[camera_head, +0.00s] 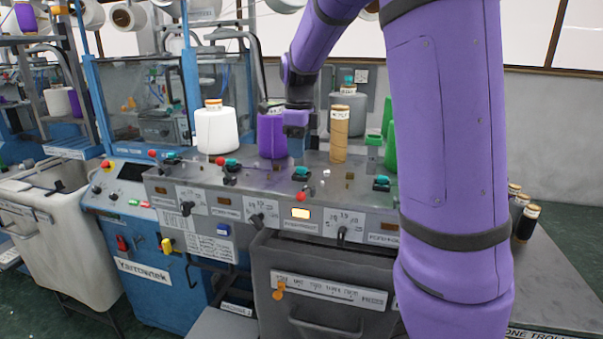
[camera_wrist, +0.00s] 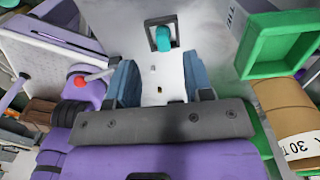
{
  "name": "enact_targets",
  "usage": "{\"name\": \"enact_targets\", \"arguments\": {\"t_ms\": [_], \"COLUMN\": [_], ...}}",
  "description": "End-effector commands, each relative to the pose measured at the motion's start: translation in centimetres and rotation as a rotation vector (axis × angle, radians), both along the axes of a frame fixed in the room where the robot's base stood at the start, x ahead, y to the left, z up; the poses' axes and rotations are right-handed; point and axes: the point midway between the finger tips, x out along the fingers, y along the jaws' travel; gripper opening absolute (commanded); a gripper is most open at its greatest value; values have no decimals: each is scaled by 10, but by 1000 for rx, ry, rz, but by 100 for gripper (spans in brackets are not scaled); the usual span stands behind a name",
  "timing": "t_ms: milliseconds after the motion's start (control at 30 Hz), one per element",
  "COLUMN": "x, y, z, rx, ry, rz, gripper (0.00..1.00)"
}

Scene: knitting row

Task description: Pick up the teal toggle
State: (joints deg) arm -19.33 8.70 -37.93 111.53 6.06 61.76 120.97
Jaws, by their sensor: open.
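In the wrist view a teal toggle (camera_wrist: 162,38) stands on a dark square plate on the grey panel, ahead of my fingertips. My gripper (camera_wrist: 163,82) is open, with its two blue-grey fingers apart and nothing between them. The toggle lies beyond the fingers, roughly in line with the gap, and is not touched. In the head view my gripper (camera_head: 297,148) is low over the machine top, between a purple cone and a tan cone. Several teal toggles stand along the panel, one (camera_head: 301,171) just below my gripper. I cannot tell for certain which one the wrist view shows.
The purple cone (camera_head: 271,134) and tan cone (camera_head: 339,135) stand close on either side of my gripper. A green open box (camera_wrist: 278,45) is at right in the wrist view. A red ball knob (camera_wrist: 79,80) is at left. The panel around the toggle is bare.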

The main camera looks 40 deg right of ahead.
Motion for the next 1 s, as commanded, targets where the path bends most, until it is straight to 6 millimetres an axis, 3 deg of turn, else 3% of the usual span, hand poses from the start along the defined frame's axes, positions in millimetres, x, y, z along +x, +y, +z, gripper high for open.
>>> {"name": "enact_targets", "arguments": {"t_ms": [400,700,767,900,1000], "x": [1,2,2,2,2], "y": [-3,-3,-3,-3,-3], "z": [-48,-52,-52,-52,-52], "rx": [-2,-2,-2,-2,-2], "ry": [1,-1,-1,-1,-1], "rz": [0,1,1,1,1], "gripper": [47,47,35,3,2]}}
